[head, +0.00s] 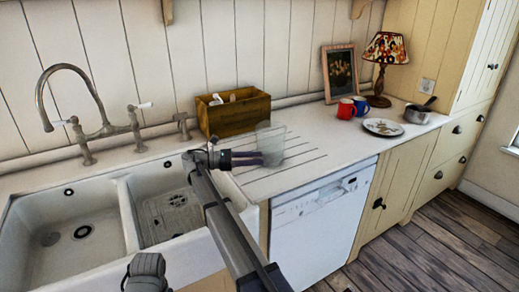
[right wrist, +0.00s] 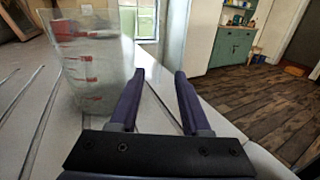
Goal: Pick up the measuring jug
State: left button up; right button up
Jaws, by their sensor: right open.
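The measuring jug (head: 271,138) is a clear, see-through vessel standing upright on the grooved white drainboard right of the sink. In the right wrist view the jug (right wrist: 90,62) shows red markings and stands left of the fingers, not between them. My right gripper (head: 258,158) is at the jug in the head view, its purple fingers overlapping the jug's lower part. In the right wrist view the gripper (right wrist: 159,74) is open, with nothing between its fingers. I cannot tell whether the left finger touches the jug.
A wooden box (head: 233,112) stands behind the jug. A double sink (head: 122,215) with a tap (head: 103,128) is on the left. Farther right are red and blue mugs (head: 346,108), a plate (head: 383,127), a saucepan (head: 417,114), a lamp and a picture frame. Counter between is clear.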

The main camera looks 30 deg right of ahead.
aim_at(276, 165)
jog(key=shift+x, duration=4)
jog(key=shift+f, duration=0.15)
jog(key=shift+c, duration=0.2)
grip_shut()
